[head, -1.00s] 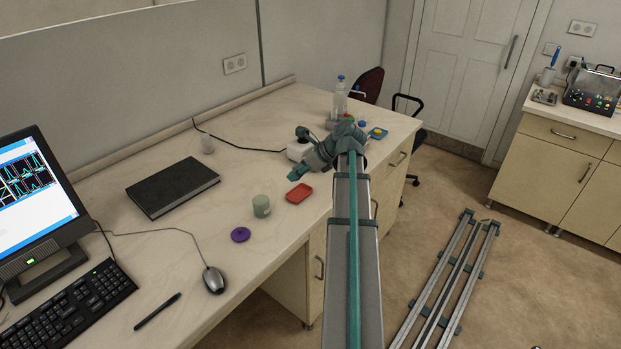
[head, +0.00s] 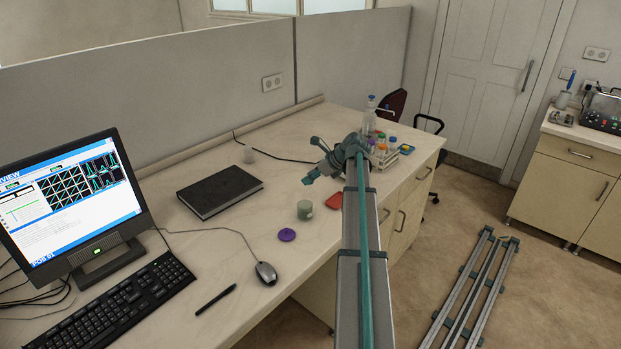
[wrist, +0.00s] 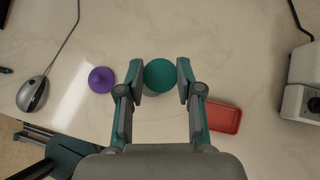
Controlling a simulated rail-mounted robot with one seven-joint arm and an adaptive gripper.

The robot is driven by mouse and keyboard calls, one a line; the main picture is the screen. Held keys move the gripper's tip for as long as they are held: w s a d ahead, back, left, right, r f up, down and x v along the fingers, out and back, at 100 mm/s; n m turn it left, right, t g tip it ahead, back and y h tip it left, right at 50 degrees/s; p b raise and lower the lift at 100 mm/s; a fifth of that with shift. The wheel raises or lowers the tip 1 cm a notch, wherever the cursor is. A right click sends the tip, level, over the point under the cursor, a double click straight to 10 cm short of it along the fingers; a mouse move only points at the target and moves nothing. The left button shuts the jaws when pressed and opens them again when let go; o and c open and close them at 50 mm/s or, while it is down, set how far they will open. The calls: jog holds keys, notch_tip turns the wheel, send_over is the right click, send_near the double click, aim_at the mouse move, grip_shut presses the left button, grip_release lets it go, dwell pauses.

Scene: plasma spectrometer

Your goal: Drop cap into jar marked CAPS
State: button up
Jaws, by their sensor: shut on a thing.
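My gripper (head: 309,179) is above the desk, just over a small pale green jar (head: 304,210). In the wrist view my gripper (wrist: 160,80) has its fingers on either side of a round green cap (wrist: 160,75) and is shut on it. I cannot read any marking on the jar. A purple lid (head: 287,235) with a knob lies left of the jar; it also shows in the wrist view (wrist: 101,80).
A red tray (head: 334,201) lies right of the jar. Bottles (head: 370,118) stand at the far desk end. A black book (head: 220,191), mouse (head: 265,273), keyboard (head: 100,315) and monitor (head: 75,205) are to the left.

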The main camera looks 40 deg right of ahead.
notch_tip(320, 180, down, 4)
jog(key=b, duration=0.3)
jog(key=shift+f, duration=0.1)
jog(key=o, duration=0.7)
jog(key=shift+a, duration=0.1)
jog(key=shift+o, duration=0.2)
jog(key=shift+s, duration=0.1)
jog(key=v, duration=1.2)
